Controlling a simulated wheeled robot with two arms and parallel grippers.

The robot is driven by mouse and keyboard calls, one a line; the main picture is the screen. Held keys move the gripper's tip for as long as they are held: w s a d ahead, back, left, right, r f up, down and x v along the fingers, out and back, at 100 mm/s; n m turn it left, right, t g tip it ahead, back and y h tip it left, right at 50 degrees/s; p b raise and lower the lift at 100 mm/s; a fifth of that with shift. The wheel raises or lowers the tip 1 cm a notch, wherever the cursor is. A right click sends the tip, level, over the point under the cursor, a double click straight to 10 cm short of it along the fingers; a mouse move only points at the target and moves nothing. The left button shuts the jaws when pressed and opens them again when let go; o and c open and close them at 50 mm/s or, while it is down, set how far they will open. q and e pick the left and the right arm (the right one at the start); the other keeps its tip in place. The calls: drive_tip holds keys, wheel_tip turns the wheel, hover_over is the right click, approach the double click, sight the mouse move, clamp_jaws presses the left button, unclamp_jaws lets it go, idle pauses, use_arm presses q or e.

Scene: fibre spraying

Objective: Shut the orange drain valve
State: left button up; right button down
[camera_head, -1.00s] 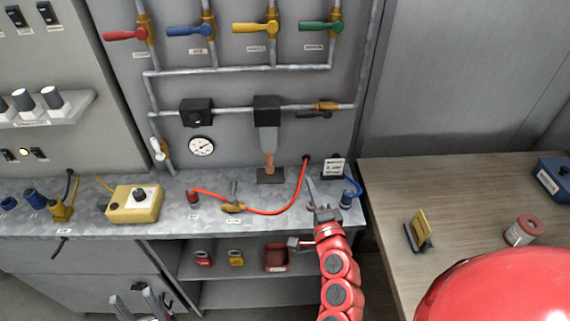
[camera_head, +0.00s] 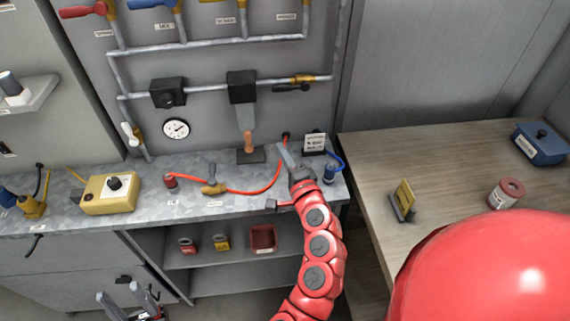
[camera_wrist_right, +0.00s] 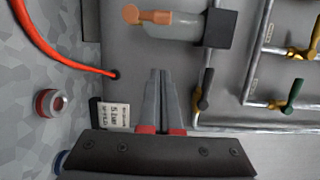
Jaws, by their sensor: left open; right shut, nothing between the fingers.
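The orange drain valve (camera_head: 248,141) hangs under the clear bowl (camera_head: 246,116) of a black-topped filter on the wall panel. In the right wrist view the valve (camera_wrist_right: 152,16) shows at the top, with a round-ended orange lever. My right gripper (camera_head: 284,152) is shut and empty, to the right of the valve and a little lower in the head view, apart from it. In the right wrist view its closed fingertips (camera_wrist_right: 160,74) point toward the panel, below the bowl in the picture. My left gripper (camera_head: 127,297) is open and empty at the bottom left, in front of the bench.
A red hose (camera_head: 262,190) curves over the bench near my right arm. A label card (camera_head: 314,142) stands close to the right gripper. A black-handled valve (camera_head: 292,87) sits on the pipe above. A black pad (camera_head: 251,156) lies below the drain valve.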

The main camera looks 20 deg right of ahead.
sight(248, 142)
drive_tip(key=w+a+p, duration=0.3)
drive_tip(key=w, duration=0.3)
drive_tip(key=shift+w+a+p, duration=0.3)
drive_tip(key=shift+r, duration=0.1)
drive_tip(key=shift+a+n+p, duration=0.15)
drive_tip(key=shift+n+p, duration=0.15)
drive_tip(key=shift+p, duration=0.05)
